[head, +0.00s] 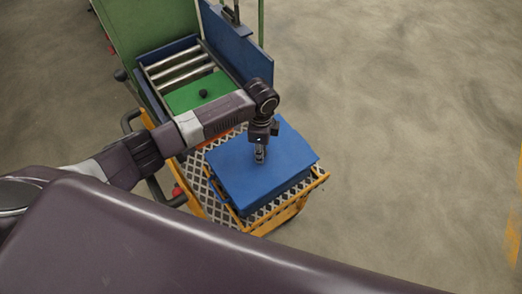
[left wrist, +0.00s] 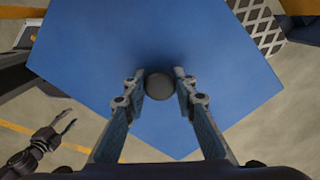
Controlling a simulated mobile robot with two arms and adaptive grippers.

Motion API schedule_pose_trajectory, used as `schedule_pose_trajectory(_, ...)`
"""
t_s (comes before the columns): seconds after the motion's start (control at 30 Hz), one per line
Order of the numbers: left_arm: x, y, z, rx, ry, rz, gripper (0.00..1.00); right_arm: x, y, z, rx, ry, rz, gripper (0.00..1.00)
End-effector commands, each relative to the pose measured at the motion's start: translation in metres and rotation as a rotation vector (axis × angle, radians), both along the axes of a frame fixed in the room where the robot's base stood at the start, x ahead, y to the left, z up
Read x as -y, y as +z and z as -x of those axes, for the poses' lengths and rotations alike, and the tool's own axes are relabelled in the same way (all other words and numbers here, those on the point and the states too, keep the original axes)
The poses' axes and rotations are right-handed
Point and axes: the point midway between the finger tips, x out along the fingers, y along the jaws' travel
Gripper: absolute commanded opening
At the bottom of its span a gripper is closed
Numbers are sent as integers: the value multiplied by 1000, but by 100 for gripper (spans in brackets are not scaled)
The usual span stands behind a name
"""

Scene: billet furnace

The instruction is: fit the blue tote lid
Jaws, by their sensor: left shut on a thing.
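The blue tote lid (head: 285,150) is a flat blue panel above or on the blue tote (head: 278,198), which stands on the orange cart. I cannot tell whether the lid rests on the tote's rim or has a gap under it. In the left wrist view the lid (left wrist: 110,60) fills the middle, with a round grey knob (left wrist: 159,86) on it. My left gripper (left wrist: 160,88) is shut on this knob, pointing down at the lid (head: 260,158). My right gripper (left wrist: 68,120) shows at the lower left of the left wrist view, fingers apart and empty.
The orange cart (head: 255,226) has a mesh deck. Open concrete floor (head: 400,130) lies to the right.

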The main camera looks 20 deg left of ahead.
Motion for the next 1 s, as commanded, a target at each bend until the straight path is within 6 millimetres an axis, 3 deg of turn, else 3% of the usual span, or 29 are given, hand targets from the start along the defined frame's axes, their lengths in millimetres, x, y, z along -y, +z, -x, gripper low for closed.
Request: schedule_pose_trajectory(1.0,0,-9,0,0,0,0,0,4,-3,-1,1,1,5,40)
